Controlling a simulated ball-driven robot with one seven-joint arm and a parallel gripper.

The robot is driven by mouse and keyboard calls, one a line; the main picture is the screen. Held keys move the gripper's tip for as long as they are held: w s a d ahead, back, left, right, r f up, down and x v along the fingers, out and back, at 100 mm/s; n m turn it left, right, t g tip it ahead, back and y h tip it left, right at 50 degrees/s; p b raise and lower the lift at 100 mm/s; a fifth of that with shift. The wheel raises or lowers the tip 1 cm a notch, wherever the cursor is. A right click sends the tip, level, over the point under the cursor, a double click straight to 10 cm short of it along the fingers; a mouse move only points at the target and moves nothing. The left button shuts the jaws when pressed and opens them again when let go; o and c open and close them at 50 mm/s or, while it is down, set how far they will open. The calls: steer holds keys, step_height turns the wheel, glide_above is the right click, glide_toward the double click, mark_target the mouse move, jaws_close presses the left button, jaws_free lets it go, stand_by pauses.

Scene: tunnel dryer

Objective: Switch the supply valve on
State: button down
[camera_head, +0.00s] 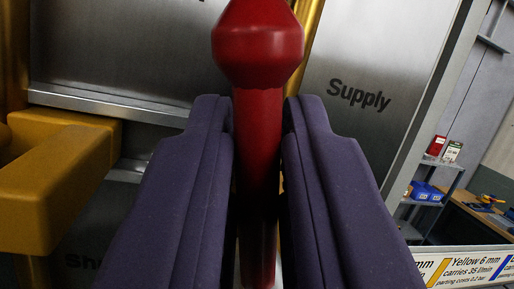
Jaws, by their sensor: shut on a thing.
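The supply valve's red handle (259,45) stands in the middle of the camera view, with a thick knob-like bulge at the top and a narrower stem below. My gripper (259,120) has its two purple fingers on either side of the red stem, shut on it. The word "Supply" (359,95) is printed on the metal panel to the right of the handle. The handle's top end is cut off by the picture edge. Its lower end and the valve body are hidden or unclear between the fingers.
A yellow bracket-like part (60,175) juts out at the left, near the left finger. A yellow pipe (308,35) runs behind the handle. A label strip (475,268) is at the lower right. Shelves with blue bins (425,191) stand further back at the right.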

steer(key=shift+w+d+m+h+p, duration=0.1)
steer(key=shift+d+m+h+p, duration=0.2)
steer(key=shift+m, duration=0.65)
steer(key=shift+w+d+m+h+p, duration=0.1)
steer(key=shift+d+m+h, duration=0.25)
steer(key=shift+m, duration=0.6)
steer(key=c, duration=1.2)
jaws_free()
steer(key=shift+s, duration=0.1)
steer(key=v, duration=0.7)
steer(key=shift+s, duration=0.4)
